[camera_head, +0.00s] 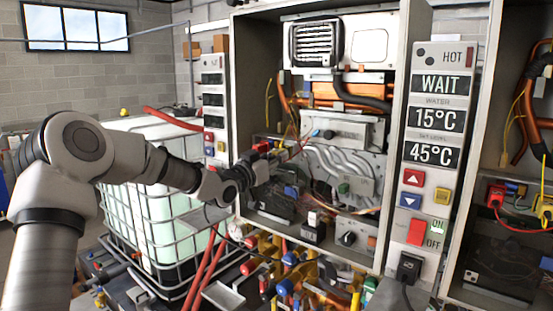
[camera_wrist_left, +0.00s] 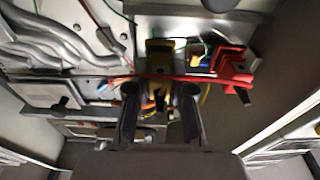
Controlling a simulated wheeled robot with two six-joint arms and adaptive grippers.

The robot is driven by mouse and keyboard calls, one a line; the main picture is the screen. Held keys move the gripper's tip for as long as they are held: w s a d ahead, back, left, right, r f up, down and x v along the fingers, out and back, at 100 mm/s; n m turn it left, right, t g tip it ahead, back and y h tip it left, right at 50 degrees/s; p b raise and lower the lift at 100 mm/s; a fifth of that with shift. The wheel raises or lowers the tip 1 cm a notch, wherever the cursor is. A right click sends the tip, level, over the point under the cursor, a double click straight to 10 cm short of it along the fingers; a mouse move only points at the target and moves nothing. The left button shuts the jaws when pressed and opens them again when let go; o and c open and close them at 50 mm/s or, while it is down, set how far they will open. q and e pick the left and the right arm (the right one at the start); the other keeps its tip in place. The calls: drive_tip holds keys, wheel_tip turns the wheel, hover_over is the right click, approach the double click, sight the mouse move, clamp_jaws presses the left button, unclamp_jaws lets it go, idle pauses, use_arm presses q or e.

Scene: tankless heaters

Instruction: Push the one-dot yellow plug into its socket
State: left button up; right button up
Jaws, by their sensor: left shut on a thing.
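My left gripper (camera_head: 257,166) reaches into the open heater cabinet from the left. In the left wrist view its two dark fingers (camera_wrist_left: 160,108) are shut on a small yellow plug (camera_wrist_left: 160,98), partly hidden between them. A yellow block (camera_wrist_left: 160,50), apparently a socket, lies straight beyond the fingertips on the panel. I cannot tell whether the plug touches it, and no dots are readable. In the head view the plug is hidden by the gripper. My right gripper is in neither view.
A red connector (camera_wrist_left: 232,66) sits right of the yellow block, and a red wire crosses in front of it. Grey hoses (camera_head: 345,165) fill the cabinet middle. The control panel (camera_head: 435,140) reads WAIT. A caged white tank (camera_head: 150,200) stands left of the cabinet.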

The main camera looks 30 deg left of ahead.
use_arm(q)
drive_tip(key=shift+w, duration=0.6)
idle(0.3)
drive_tip(key=o, duration=1)
drive_tip(key=shift+c, duration=0.2)
drive_tip(key=shift+s, duration=0.1)
drive_tip(key=s+f, duration=0.1)
drive_tip(key=s, duration=1)
drive_tip(key=shift+s+a+f, duration=0.25)
drive_tip(key=shift+s+a, duration=0.1)
drive_tip(key=shift+a, duration=0.05)
drive_tip(key=shift+a, duration=0.1)
